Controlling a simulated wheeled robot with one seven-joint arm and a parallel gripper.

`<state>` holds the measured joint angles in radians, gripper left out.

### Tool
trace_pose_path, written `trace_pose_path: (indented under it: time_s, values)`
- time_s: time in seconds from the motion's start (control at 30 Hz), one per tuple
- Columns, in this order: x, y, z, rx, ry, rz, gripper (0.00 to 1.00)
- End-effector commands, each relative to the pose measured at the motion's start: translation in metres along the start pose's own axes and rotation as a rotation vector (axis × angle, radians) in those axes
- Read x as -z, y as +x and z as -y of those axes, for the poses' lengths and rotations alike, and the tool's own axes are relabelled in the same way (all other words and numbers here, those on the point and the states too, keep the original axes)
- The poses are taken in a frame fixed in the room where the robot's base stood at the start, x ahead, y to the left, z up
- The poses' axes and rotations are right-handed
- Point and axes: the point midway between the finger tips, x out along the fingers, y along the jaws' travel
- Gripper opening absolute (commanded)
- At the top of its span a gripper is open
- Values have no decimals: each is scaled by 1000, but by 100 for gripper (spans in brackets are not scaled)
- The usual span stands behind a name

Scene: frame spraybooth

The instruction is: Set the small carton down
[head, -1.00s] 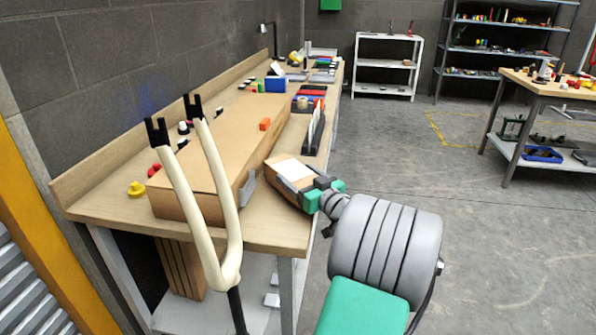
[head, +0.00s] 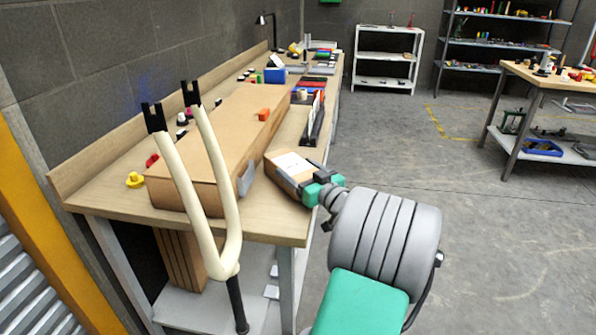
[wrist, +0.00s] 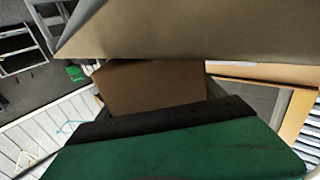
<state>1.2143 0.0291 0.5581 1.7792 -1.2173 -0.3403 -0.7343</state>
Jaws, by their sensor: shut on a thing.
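The small carton (head: 284,176) is brown with a white label on top. In the head view it is at the right edge of the wooden workbench (head: 270,222). My gripper (head: 318,186), with green and black fingers, is shut on the carton's near right end. In the wrist view the carton's brown face (wrist: 150,88) shows just beyond the green and black finger (wrist: 180,145). I cannot tell whether the carton's underside touches the bench top.
A long brown box (head: 205,165) lies on the bench left of the carton, with an orange block (head: 264,114) on it. A black rack (head: 314,122) stands behind the carton. A cream forked stand (head: 222,262) rises in front of the bench. Open floor lies to the right.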

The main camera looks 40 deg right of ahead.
Motion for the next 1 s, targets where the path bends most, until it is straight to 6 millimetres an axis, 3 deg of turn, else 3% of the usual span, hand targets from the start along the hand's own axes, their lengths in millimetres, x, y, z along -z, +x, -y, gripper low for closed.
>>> trace_pose_path:
  time_s: [0.17, 0.2, 0.47, 0.73, 1.0]
  values:
    - [-2, 0, 0, 0, -2, -3, 8]
    - [-2, 0, 0, 0, -2, -3, 79]
    - [-2, 0, 0, 0, -1, -1, 100]
    - [-4, -3, 0, -1, 2, 2, 100]
    - [-3, -51, -2, -6, 0, 0, 100]
